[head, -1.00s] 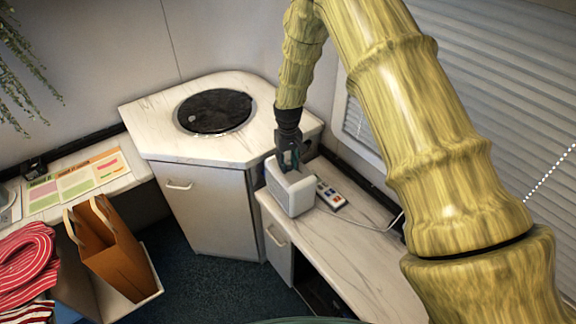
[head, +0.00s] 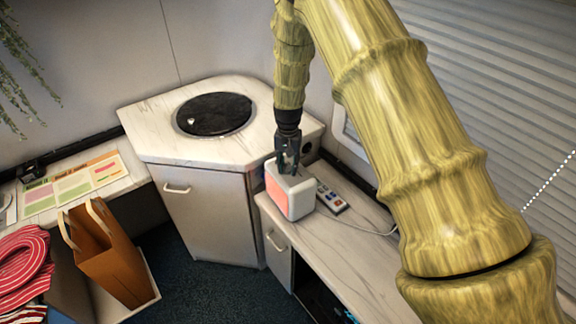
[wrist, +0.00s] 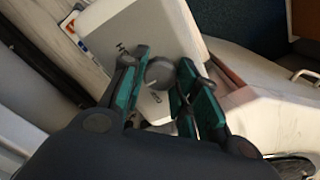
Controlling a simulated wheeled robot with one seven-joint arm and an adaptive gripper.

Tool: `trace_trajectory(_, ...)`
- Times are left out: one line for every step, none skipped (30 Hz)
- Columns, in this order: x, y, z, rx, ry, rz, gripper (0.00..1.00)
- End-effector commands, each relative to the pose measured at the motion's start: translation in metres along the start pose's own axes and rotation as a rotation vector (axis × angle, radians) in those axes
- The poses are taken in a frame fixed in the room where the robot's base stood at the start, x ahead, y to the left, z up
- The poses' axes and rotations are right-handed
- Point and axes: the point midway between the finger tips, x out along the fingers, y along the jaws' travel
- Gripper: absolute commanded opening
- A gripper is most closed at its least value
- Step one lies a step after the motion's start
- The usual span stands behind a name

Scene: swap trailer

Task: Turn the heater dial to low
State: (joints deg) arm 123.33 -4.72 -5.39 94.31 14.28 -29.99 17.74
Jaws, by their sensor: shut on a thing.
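The heater (head: 297,198) is a small white box on the marble-topped counter, with its front face glowing orange-red in the head view. In the wrist view the heater (wrist: 178,30) shows its top, with a round grey dial (wrist: 160,73) and small dark marks near it. My gripper (head: 287,168) points down onto the heater's top. In the wrist view my gripper (wrist: 160,80) has its green-padded fingers on either side of the dial, shut on it. The dial is hidden in the head view, and I cannot read its marks.
A power strip (head: 331,199) with coloured switches lies right of the heater, its cable running along the counter (head: 345,250). A round black hob cover (head: 214,112) sits on the corner cabinet. A brown paper bag (head: 105,255) stands lower left.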

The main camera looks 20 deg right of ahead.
Motion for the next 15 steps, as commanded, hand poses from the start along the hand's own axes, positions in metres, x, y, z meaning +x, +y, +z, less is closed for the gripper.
trace_trajectory(-0.0012,-0.0005,-0.0009,0.004,0.002,-0.001,0.06)
trace_trajectory(-0.0013,-0.0005,-0.0009,0.005,0.002,-0.001,0.06)
trace_trajectory(-0.0014,-0.0005,-0.0009,0.007,0.002,-0.001,0.06)
trace_trajectory(-0.0014,-0.0005,-0.0009,0.007,0.002,-0.001,0.06)
trace_trajectory(-0.0014,-0.0005,-0.0010,0.007,0.002,-0.001,0.06)
trace_trajectory(-0.0015,-0.0005,-0.0010,0.007,0.002,-0.001,0.06)
trace_trajectory(-0.0015,-0.0005,-0.0010,0.007,0.002,-0.001,0.06)
trace_trajectory(-0.0015,-0.0005,-0.0010,0.007,0.002,-0.001,0.06)
trace_trajectory(-0.0016,-0.0005,-0.0011,0.007,0.002,-0.001,0.06)
trace_trajectory(-0.0016,-0.0005,-0.0011,0.007,0.002,-0.001,0.06)
trace_trajectory(-0.0016,-0.0005,-0.0011,0.007,0.002,-0.001,0.06)
trace_trajectory(-0.0016,-0.0005,-0.0012,0.007,0.002,-0.001,0.06)
trace_trajectory(-0.0017,-0.0005,-0.0012,0.006,0.003,-0.001,0.34)
trace_trajectory(-0.0016,-0.0005,-0.0012,0.006,0.003,-0.001,0.39)
trace_trajectory(-0.0016,-0.0005,-0.0012,0.006,0.002,-0.001,0.47)
